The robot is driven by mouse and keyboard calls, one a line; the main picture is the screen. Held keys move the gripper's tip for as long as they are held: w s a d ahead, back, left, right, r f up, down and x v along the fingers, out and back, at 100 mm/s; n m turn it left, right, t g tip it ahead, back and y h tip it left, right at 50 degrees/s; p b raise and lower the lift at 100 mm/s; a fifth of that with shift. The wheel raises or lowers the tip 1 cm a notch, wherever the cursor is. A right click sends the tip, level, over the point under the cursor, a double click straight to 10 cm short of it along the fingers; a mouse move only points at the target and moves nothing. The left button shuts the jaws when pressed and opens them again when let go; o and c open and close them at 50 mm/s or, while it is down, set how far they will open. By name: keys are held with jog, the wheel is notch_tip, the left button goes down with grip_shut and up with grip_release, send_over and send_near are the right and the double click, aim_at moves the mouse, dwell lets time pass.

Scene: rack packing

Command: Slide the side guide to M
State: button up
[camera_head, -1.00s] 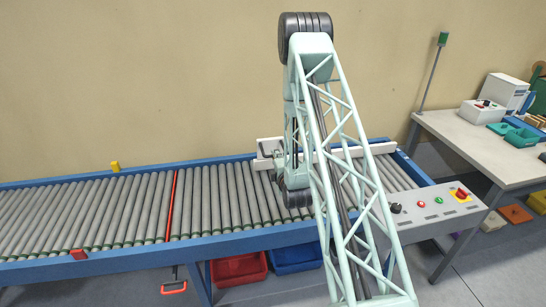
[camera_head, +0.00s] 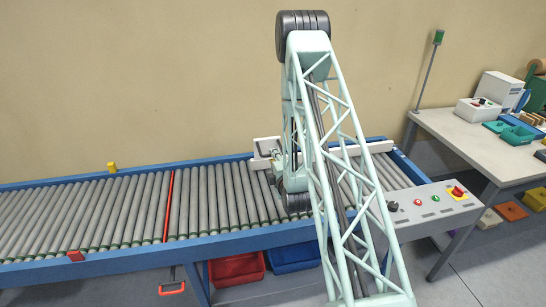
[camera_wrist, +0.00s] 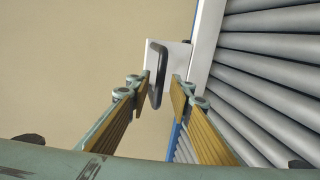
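The side guide (camera_head: 382,147) is a pale rail along the far side of the roller conveyor, partly hidden behind my arm in the head view. In the wrist view its white rail (camera_wrist: 207,35) runs beside the rollers and ends in a white plate with a dark bar handle (camera_wrist: 157,72). My gripper (camera_wrist: 160,88) is open, its two tan-padded fingers on either side of the handle's lower part. Gaps show between the pads and the handle. My gripper is mostly hidden behind my arm in the head view. No M mark can be made out.
The blue-framed roller conveyor (camera_head: 100,254) has a red cross line (camera_head: 169,207) and a yellow block (camera_head: 112,167) on its far edge. A control box (camera_head: 432,205) stands at its right front. A workbench (camera_head: 460,130) is at right. Red (camera_head: 237,270) and blue bins sit below.

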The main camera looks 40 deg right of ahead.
jog(key=v, duration=0.9)
dwell(0.3)
jog(key=shift+a+r, duration=0.1)
jog(key=w+a+r+m+g+y, duration=0.2)
jog(key=w+a+r+m+g, duration=0.15)
jog(key=a+r, duration=0.7)
jog(key=s+a+r+m+g+y, duration=0.1)
jog(key=s+a+r, duration=0.2)
jog(key=a+r, duration=0.15)
jog(key=s+a+r+m+y, duration=0.1)
jog(key=s+a+r+m, duration=0.15)
jog(key=r, duration=0.35)
jog(key=s+a+r+m+g, duration=0.1)
jog(key=s+a+r, duration=0.2)
jog(key=s, duration=0.3)
jog(key=s+a+r+m+g+y, duration=0.1)
jog(key=s+a+r, duration=0.3)
jog(key=s, duration=0.2)
jog(key=s+a+r+m+g, duration=0.1)
jog(key=s+a+r, duration=0.2)
jog(key=s, duration=0.3)
jog(key=s+a+r+m+g, duration=0.1)
jog(key=s+a+r, duration=0.1)
jog(key=s, duration=0.9)
jog(key=s+a+r+m+g+y, duration=0.1)
jog(key=s+a+r+m+g, duration=0.1)
jog(key=s, duration=0.9)
jog(key=shift+s+a+r, duration=0.25)
jog(key=shift+a+r, duration=0.25)
jog(key=shift+a, duration=0.55)
